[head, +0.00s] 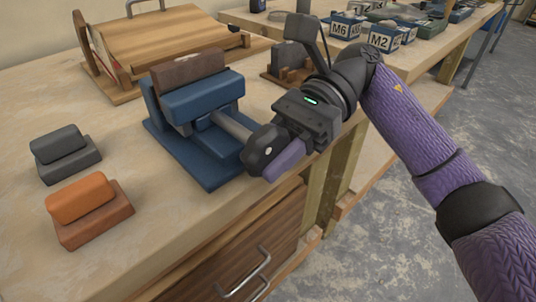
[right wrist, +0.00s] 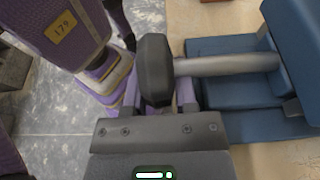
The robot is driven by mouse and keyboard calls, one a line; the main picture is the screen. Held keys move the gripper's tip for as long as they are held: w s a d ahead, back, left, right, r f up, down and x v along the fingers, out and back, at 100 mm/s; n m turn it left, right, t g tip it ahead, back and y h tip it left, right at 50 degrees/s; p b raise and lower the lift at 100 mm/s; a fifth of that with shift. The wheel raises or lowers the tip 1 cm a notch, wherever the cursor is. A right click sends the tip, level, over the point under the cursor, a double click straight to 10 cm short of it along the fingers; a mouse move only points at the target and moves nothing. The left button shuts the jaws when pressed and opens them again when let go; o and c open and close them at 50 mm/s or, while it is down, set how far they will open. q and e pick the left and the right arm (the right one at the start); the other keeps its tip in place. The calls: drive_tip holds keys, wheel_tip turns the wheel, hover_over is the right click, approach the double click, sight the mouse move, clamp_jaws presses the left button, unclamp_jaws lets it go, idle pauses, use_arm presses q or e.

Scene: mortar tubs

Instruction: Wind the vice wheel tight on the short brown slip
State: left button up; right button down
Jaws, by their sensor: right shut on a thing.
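The blue vice (head: 190,155) stands on the bench with its screw pointing right toward the bench edge. The short brown slip (head: 187,67) lies lengthwise at the top between its jaws, standing above the front jaw; whether both jaws press on it I cannot tell. The dark vice wheel (head: 262,148) is at the near end of the grey screw. My right gripper (head: 280,156) is shut on the wheel. In the right wrist view the wheel (right wrist: 154,70) sits between the purple fingers, with the screw running right to the vice. My left gripper is not in view.
A grey block pair (head: 62,152) and an orange block on a brown base (head: 85,205) stand at the left. A grey piece in a wooden stand (head: 288,58) is behind my gripper. Labelled bins (head: 385,38) stand farther back.

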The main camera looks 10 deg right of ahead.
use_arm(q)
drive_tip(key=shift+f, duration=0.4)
use_arm(e)
drive_tip(key=shift+s+f+g, duration=0.1)
drive_tip(key=shift+f+g, duration=0.1)
drive_tip(key=shift+g, duration=0.1)
use_arm(q)
drive_tip(key=shift+b, duration=0.3)
use_arm(e)
drive_tip(key=shift+y, duration=0.3)
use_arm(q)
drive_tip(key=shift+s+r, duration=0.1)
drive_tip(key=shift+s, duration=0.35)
use_arm(e)
drive_tip(key=shift+r, duration=0.1)
drive_tip(key=shift+c, duration=2)
unclamp_jaws()
drive_tip(key=shift+s+d, duration=0.15)
drive_tip(key=shift+d, duration=0.05)
drive_tip(key=shift+r, duration=0.1)
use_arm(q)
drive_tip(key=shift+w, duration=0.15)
